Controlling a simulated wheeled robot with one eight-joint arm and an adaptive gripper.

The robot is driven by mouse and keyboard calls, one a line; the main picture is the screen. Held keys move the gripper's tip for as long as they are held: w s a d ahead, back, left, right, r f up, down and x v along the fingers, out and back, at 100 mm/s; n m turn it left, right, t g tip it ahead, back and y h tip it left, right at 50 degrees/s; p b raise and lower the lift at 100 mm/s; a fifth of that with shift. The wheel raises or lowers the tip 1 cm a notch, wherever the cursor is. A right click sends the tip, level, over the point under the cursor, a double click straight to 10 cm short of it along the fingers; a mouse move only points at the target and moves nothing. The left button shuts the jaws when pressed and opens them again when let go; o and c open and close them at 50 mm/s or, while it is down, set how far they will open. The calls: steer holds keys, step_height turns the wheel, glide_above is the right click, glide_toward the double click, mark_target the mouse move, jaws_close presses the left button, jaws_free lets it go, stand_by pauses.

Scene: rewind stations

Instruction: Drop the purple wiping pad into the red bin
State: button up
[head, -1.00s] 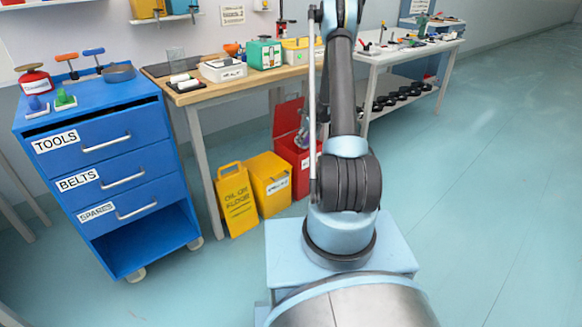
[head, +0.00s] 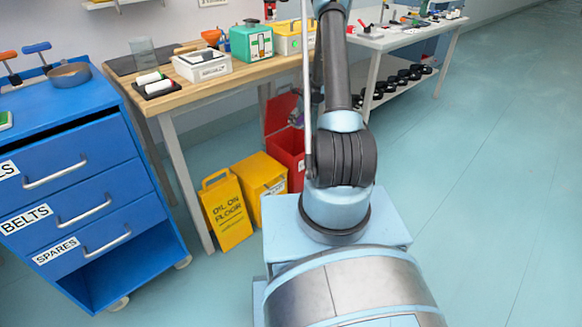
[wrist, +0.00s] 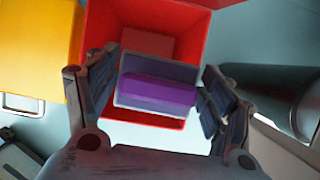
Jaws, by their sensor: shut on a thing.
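The purple wiping pad (wrist: 158,92) is between the two fingers of my gripper (wrist: 160,76) in the wrist view. The fingers press on its left and right ends. The red bin (wrist: 192,40) lies behind the pad in that view, and its opening frames the pad. How far the pad is from the rim is hard to tell. In the head view the red bin (head: 288,160) stands on the floor with its red lid (head: 280,112) raised. My arm hides part of the bin and most of the gripper there.
A yellow bin (head: 263,182) stands left of the red one, with a yellow oil sign (head: 226,212) in front. A wooden workbench (head: 203,92) is behind them, a blue drawer cabinet (head: 88,180) at left and a white table (head: 395,37) at right. The right-hand floor is clear.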

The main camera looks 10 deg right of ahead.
steer(key=f, duration=0.1)
steer(key=a+f, duration=0.1)
steer(key=f, duration=0.1)
steer(key=shift+w+a+f, duration=0.1)
steer(key=shift+a+f, duration=0.05)
steer(key=shift+f, duration=1.15)
steer(key=o, duration=1.2)
steer(key=shift+v, duration=5.95)
